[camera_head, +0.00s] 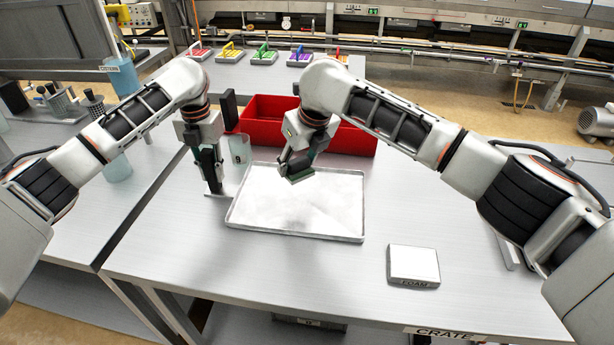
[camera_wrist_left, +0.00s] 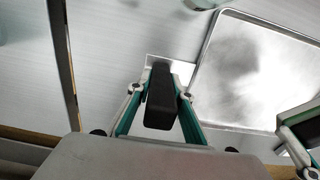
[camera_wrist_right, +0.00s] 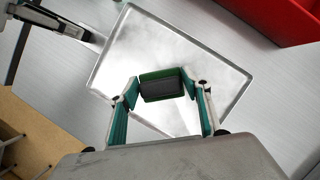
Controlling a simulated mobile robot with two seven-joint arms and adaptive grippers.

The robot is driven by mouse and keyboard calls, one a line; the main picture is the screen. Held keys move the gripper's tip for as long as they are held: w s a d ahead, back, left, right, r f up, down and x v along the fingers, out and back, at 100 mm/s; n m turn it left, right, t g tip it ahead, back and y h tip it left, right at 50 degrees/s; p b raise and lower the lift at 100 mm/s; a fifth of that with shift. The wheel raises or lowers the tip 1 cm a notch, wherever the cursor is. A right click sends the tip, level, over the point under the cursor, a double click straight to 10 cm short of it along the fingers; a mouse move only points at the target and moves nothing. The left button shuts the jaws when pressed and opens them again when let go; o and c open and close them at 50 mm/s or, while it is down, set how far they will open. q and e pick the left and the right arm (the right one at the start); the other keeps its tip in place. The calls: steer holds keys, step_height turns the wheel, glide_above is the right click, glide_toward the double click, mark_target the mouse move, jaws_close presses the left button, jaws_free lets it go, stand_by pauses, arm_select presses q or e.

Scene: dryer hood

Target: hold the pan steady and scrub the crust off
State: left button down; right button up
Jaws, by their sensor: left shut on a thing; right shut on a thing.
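The pan (camera_head: 335,220) is a shallow, bright metal tray lying flat on the table. Pale, cloudy grey patches show on its floor in the left wrist view (camera_wrist_left: 250,75); I cannot tell how much of this is crust and how much reflection. My left gripper (camera_head: 214,186) points down at the pan's left side, shut on a black upright grip (camera_wrist_left: 160,100) above a small metal plate beside the rim. My right gripper (camera_head: 298,168) is over the pan's back left part, shut on a green and dark scrubber (camera_wrist_right: 163,86). I cannot tell whether the scrubber touches the pan.
A red bin (camera_head: 262,112) stands behind the pan, with a clear cup (camera_head: 239,148) marked 9 at its left. A white block (camera_head: 413,263) labelled FOAM lies front right.

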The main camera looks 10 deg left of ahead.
arm_select(q)
steer(key=c, duration=1.7)
jaws_free()
steer(key=shift+f, duration=0.1)
step_height(320, 180, up, 12)
steer(key=shift+r, duration=0.1)
